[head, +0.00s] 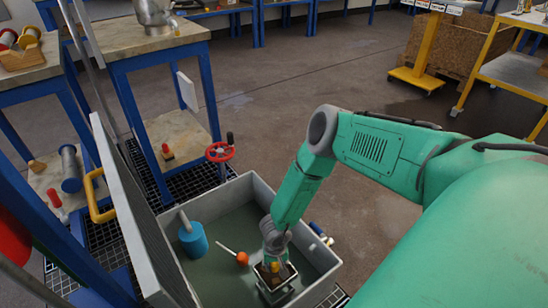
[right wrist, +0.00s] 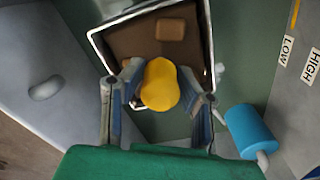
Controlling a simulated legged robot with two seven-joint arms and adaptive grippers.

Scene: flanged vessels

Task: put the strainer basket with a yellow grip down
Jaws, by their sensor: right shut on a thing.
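The strainer basket (head: 277,291) is a square, light-rimmed basket with a dark brown inside. Its yellow grip (right wrist: 161,85) stands up between the fingers of my right gripper (right wrist: 163,92), which is shut on it. In the right wrist view the basket's rim (right wrist: 207,35) surrounds a brown block (right wrist: 170,29). In the head view my right gripper (head: 275,256) reaches down into a grey tank, with the basket below it near the tank's front right. I cannot tell whether the basket touches the tank's floor. My left gripper is not in view.
The grey tank (head: 318,251) holds dark greenish liquid, a blue cylinder (head: 193,240) and an orange ball on a white rod (head: 242,258). Its wall carries LOW and HIGH labels (right wrist: 310,65). A red handwheel (head: 220,152) stands behind it. A grey panel with a yellow handle (head: 97,196) stands left.

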